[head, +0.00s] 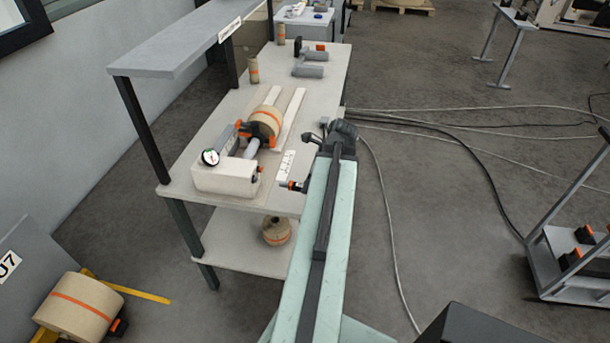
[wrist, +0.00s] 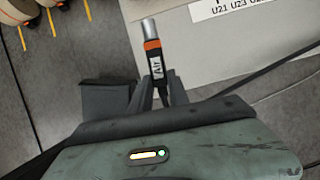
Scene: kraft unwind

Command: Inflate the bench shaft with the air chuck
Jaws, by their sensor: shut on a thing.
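The air chuck (wrist: 156,66), marked "Air", has a silver tip, an orange band and a black body. It sits between the fingers of my gripper (wrist: 161,88), which is shut on it. In the head view the chuck (head: 294,186) shows at the bench's near right edge, its tip toward the left. The bench shaft (head: 251,148) is a grey bar lying on the bench, with a kraft roll (head: 266,120) around it and black-orange parts beside the roll. The chuck is apart from the shaft, to its lower right. The shaft's valve cannot be made out.
A white block with a round gauge (head: 210,157) stands on the bench (head: 190,172) at the shaft's near end. A grey overhead shelf (head: 180,45) runs along the left. Hoses cross the floor at right. A wheeled rack (head: 570,265) stands at far right.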

